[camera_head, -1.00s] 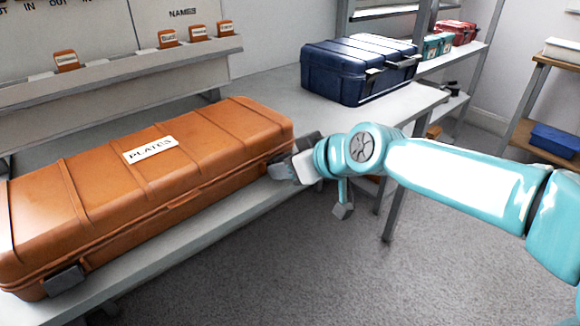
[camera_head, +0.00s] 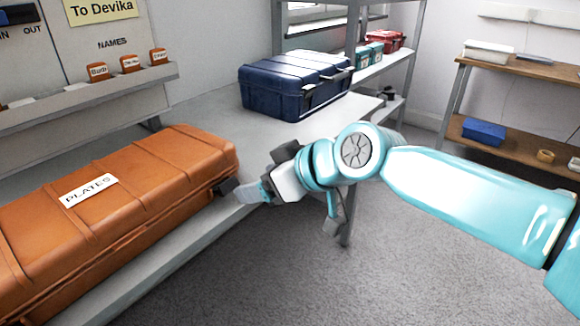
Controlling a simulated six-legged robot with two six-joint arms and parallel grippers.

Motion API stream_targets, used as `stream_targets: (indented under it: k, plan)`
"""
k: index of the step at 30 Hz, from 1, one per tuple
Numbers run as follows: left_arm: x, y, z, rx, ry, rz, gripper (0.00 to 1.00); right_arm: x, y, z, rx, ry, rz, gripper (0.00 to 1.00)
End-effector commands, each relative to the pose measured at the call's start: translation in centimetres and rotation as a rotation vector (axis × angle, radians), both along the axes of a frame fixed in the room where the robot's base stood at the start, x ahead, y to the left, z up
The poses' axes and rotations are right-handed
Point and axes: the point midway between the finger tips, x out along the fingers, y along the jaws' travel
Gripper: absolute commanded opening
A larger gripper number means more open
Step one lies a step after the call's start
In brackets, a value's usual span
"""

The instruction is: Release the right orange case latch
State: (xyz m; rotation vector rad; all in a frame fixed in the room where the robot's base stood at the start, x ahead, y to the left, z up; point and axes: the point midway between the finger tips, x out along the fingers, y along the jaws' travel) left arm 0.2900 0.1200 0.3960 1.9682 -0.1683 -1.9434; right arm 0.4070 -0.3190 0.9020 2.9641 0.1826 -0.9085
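The orange case (camera_head: 130,200), labelled PLATES, lies closed on the grey bench at the left. Its right latch (camera_head: 227,186) is a dark piece at the right end of the front edge; I cannot tell whether it is fastened or released. The left latch is out of view. My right gripper (camera_head: 246,193) comes in from the right on its teal arm. Its grey finger points at the latch, very close to it; contact is unclear. The finger gap is not clear from this angle. My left gripper is not in view.
A dark blue case (camera_head: 293,88) stands farther back on the bench (camera_head: 205,118). A ledge with small orange name tags (camera_head: 130,64) runs along the wall. A wooden shelf (camera_head: 515,85) stands at the right. Grey carpet (camera_head: 300,270) is clear below.

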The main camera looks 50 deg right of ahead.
Motion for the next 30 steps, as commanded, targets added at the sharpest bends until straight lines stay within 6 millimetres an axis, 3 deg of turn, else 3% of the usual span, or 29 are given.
stream_targets:
  k: [3, 10, 30]
  plan:
    - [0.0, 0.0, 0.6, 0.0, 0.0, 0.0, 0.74, -2.5, -0.4, 2.0, -0.002, -0.004, -0.003, 0.74]
    - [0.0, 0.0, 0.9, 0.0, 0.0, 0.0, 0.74, -5.5, -0.8, 3.9, -0.001, -0.002, -0.002, 0.74]
    - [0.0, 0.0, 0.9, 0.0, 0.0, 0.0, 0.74, -6.1, -0.8, 4.2, -0.001, 0.0, 0.001, 0.74]
